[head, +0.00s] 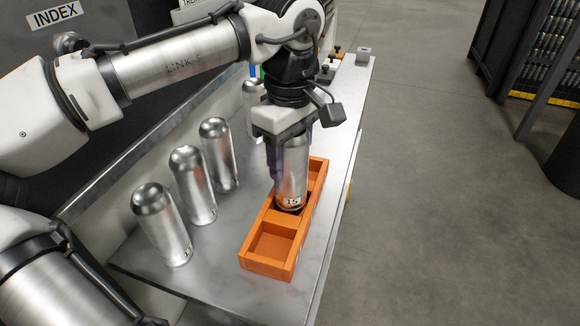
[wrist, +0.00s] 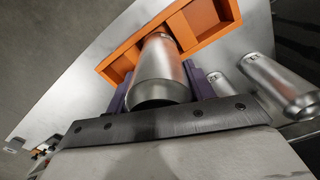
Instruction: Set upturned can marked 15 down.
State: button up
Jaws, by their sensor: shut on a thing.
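The silver can marked 15 (head: 291,172) is upright, with its label at the lower end, over the middle of an orange tray (head: 262,266). My gripper (head: 276,160) is shut on this can from above. The can (wrist: 160,72) also shows in the wrist view between two purple fingers, with its far end at the orange tray (wrist: 201,20). The can's lower end is at or inside the middle compartment; I cannot tell whether it touches the tray floor. The near compartment is empty.
Several silver domed cans stand left of the tray, including a near one (head: 162,224), a middle one (head: 193,184) and a farther one (head: 219,154). Another (head: 253,94) stands behind my gripper. The metal bench (head: 215,262) has bare room at its near end.

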aim_at(290, 170)
jog(key=shift+f, duration=1.65)
jog(key=shift+f, duration=0.15)
jog(key=o, duration=0.9)
jog(key=shift+o, duration=0.2)
notch_tip(290, 170, up, 12)
jog(key=shift+r, duration=0.15)
